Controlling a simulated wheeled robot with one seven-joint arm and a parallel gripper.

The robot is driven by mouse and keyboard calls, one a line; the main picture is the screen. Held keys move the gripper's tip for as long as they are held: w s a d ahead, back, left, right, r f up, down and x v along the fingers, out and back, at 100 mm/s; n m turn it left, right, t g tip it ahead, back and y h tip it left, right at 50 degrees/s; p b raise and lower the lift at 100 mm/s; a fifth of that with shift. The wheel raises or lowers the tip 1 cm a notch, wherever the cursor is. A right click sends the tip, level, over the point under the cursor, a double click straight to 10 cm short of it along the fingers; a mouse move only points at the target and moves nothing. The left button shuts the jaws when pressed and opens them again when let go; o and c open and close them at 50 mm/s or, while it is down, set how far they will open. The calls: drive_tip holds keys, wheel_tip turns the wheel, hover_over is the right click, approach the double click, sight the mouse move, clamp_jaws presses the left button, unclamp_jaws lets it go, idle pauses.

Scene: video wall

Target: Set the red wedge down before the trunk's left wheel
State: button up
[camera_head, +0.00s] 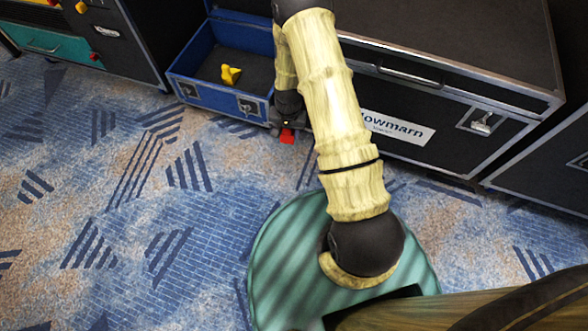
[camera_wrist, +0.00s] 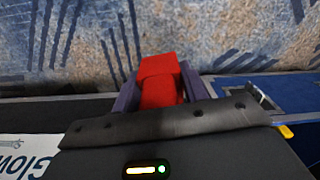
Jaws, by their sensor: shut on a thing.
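The red wedge (camera_head: 287,136) is low near the carpet, in front of the gap between the black trunk (camera_head: 455,125) and the open blue case. My gripper (camera_head: 289,124) is shut on it. In the wrist view the red wedge (camera_wrist: 160,85) sits between the two purple-grey fingers, with my gripper (camera_wrist: 162,78) pointing at the carpet. The trunk carries a white label (camera_head: 395,126), partly behind my arm. Its lower left corner is hidden by my arm, and I cannot make out its left wheel. I cannot tell whether the wedge touches the floor.
The open blue case (camera_head: 208,97) with a yellow object (camera_head: 231,75) stands left of my gripper. A dark cabinet with a teal drawer (camera_head: 50,47) is at the far left. Another black case (camera_head: 555,165) stands at the right. The patterned carpet in front is clear.

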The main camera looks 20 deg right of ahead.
wheel_tip(320, 180, down, 10)
drive_tip(key=s+m+b, duration=0.1)
drive_tip(key=m+b, duration=0.1)
drive_tip(key=shift+s+d+b, duration=0.25)
drive_tip(key=shift+d+b, duration=0.1)
drive_tip(key=shift+b, duration=0.05)
drive_tip(key=shift+f, duration=0.15)
wheel_tip(320, 180, down, 6)
drive_tip(key=b, duration=0.4)
wheel_tip(320, 180, down, 4)
drive_tip(key=b, duration=0.3)
